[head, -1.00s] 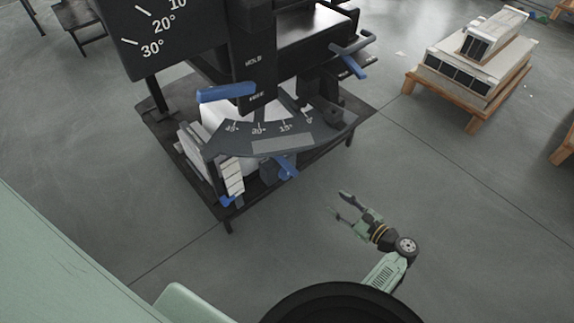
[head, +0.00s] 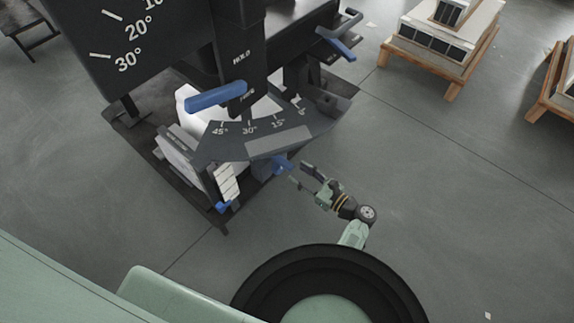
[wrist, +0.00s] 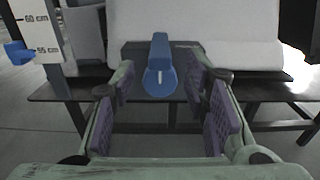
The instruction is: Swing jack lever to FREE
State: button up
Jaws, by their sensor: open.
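A black column carries the labels HOLD and FREE, with a long blue lever (head: 215,95) at its left beside FREE. A second blue lever (head: 335,42) sticks out at the upper right by another label plate. A smaller blue handle (head: 283,166) sits under the front of the angle scale. I cannot tell for certain which one is the jack lever. My gripper (head: 300,173) is open, just right of the small handle. In the wrist view a blue handle (wrist: 160,70) stands between the purple finger pads, with gaps on both sides.
The angle scale plate (head: 279,141) overhangs the small handle. White blocks and a black low platform (head: 130,130) lie beneath. A scale board (wrist: 43,38) stands at the left in the wrist view. Wooden pallets (head: 450,73) with white loads stand at the right; floor between is clear.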

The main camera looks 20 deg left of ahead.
aim_at(288, 164)
jog(key=b+x, duration=0.1)
jog(key=x, duration=0.5)
jog(key=shift+c, duration=0.3)
grip_shut()
dwell(0.5)
